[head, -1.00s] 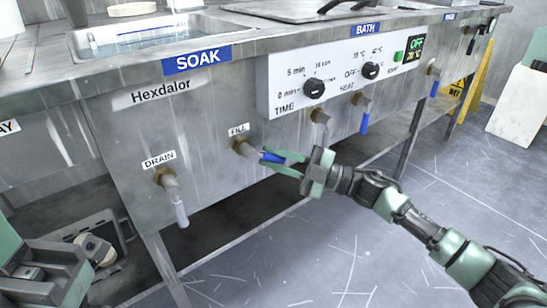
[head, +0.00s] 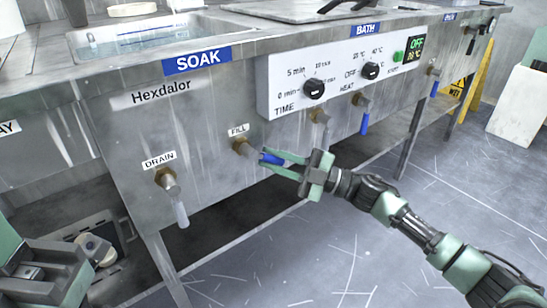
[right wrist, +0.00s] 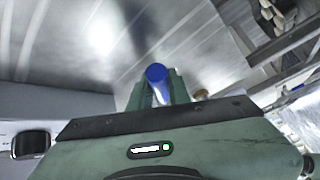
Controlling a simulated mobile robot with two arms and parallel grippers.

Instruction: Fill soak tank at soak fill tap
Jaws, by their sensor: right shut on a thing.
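The soak tank (head: 92,52) is a steel basin in the counter at the upper left, above a blue SOAK sign. It holds clear liquid, and a thin stream seems to show at its back. The fill tap (head: 243,147) is a brass fitting with a blue lever (head: 272,159), under the FILL label. My right gripper (head: 285,163) is shut on the blue lever, which points right from the tap. In the right wrist view the blue lever (right wrist: 156,73) stands between the fingers. My left gripper (head: 45,275) is at the lower left, its fingertips not clear.
The drain tap (head: 167,178) with a pale lever hangs left of the fill tap. A white control panel (head: 335,78) with two knobs is above my right gripper. Other taps line the front to the right. A yellow wet-floor sign (head: 474,85) stands at the far right.

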